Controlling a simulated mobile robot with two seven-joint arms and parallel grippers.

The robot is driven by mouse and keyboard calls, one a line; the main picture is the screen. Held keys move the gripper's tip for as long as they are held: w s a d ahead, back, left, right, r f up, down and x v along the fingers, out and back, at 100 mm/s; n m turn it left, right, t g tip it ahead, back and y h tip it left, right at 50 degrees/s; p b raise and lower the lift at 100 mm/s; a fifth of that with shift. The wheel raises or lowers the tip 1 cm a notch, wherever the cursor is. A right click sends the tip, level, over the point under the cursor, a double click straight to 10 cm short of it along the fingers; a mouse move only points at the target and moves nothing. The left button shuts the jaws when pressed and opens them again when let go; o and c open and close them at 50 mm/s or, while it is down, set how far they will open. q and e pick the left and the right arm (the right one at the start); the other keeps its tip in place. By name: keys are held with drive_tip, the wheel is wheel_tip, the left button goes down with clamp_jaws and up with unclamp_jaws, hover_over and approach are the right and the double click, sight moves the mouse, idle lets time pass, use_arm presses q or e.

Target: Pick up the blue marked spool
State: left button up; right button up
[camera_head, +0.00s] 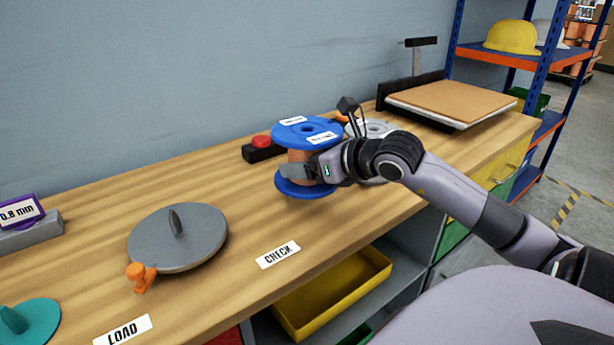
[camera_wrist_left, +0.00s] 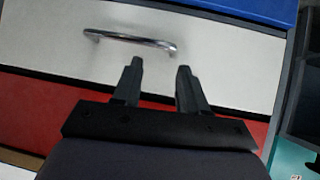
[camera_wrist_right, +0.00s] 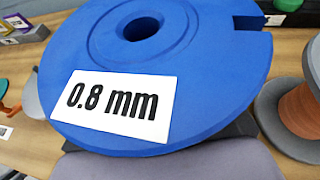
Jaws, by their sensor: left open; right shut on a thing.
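The blue spool (camera_head: 306,131) has blue flanges, copper-coloured winding and white labels. It is upright at the back middle of the bench in the head view. In the right wrist view the blue top flange (camera_wrist_right: 205,75) fills much of the picture, with a label reading "0.8 mm". My right gripper (camera_head: 300,171) is shut on the spool's middle, between the flanges. I cannot tell whether the lower flange touches the bench. My left gripper (camera_wrist_left: 157,75) is open and empty in front of a white drawer with a metal handle (camera_wrist_left: 130,40); it is not in the head view.
A grey spool (camera_head: 376,129) stands just right of the blue one, partly behind my right arm. A black block with a red button (camera_head: 262,145) is close on the left. A grey disc (camera_head: 178,238) with an orange clamp lies nearer. Bench around the "CHECK" label (camera_head: 278,255) is clear.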

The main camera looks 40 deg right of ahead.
use_arm(q)
drive_tip(key=shift+s+r+p, duration=0.1)
drive_tip(key=shift+r+p, duration=1.1)
drive_tip(key=shift+r, duration=0.05)
use_arm(e)
wheel_tip(320, 180, up, 15)
drive_tip(key=shift+f, duration=0.1)
use_arm(q)
drive_tip(key=shift+r, duration=0.1)
